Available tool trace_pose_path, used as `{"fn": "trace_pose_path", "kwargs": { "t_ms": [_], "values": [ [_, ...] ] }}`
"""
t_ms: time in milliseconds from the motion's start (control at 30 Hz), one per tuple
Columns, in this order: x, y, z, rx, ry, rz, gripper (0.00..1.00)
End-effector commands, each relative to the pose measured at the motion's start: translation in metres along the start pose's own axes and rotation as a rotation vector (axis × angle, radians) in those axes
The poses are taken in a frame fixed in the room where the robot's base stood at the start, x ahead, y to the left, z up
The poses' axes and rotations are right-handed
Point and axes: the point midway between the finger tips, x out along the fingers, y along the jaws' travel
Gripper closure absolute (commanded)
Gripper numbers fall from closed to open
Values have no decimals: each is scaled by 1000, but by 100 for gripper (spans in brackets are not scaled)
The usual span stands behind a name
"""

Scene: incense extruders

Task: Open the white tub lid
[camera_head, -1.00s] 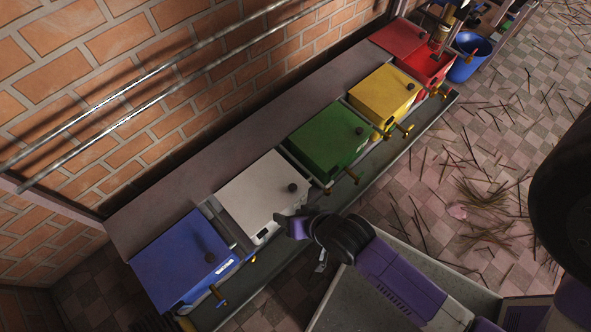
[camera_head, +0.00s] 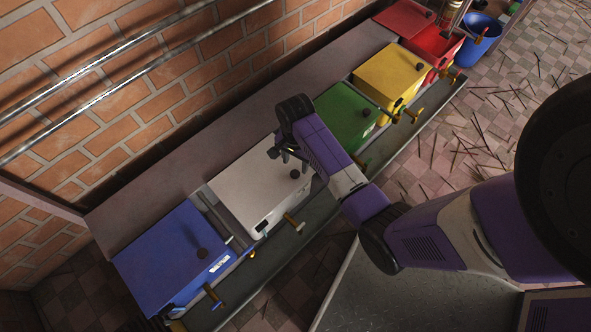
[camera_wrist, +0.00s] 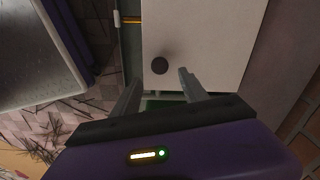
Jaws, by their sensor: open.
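The white tub (camera_head: 268,214) stands in a row of coloured tubs, and its flat white lid (camera_head: 250,183) is shut. A dark round knob (camera_head: 295,174) sits on the lid near its front right corner. My gripper (camera_head: 283,154) is open and empty above the lid's right edge, beside the knob. In the wrist view the lid (camera_wrist: 215,40) fills the upper middle. The knob (camera_wrist: 160,66) appears between and just beyond the two open fingers (camera_wrist: 160,88), apart from them.
A blue tub (camera_head: 170,258) stands to the left. A green tub (camera_head: 345,112), partly behind my arm, a yellow tub (camera_head: 392,75) and a red tub (camera_head: 436,45) with its lid open stand to the right. Brass spouts stick out in front. A brick wall (camera_head: 110,60) runs behind.

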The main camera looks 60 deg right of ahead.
Motion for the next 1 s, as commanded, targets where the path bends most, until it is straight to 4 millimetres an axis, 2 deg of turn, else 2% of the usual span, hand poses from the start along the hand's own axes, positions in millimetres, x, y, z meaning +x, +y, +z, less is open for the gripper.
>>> {"fn": "trace_pose_path", "kwargs": {
  "t_ms": [33, 100, 300, 700, 767, 967, 1000],
  "values": [
    [13, 1, 0, 0, -1, 1, 48],
    [24, 1, 0, 1, -1, 1, 48],
    [47, 0, 0, -1, 0, -1, 48],
    [53, 0, 0, -2, 1, -2, 48],
    [53, 0, 0, -2, 1, -2, 58],
    [53, 0, 0, -2, 1, -2, 97],
    [53, 0, 0, -2, 1, -2, 100]
  ]
}}
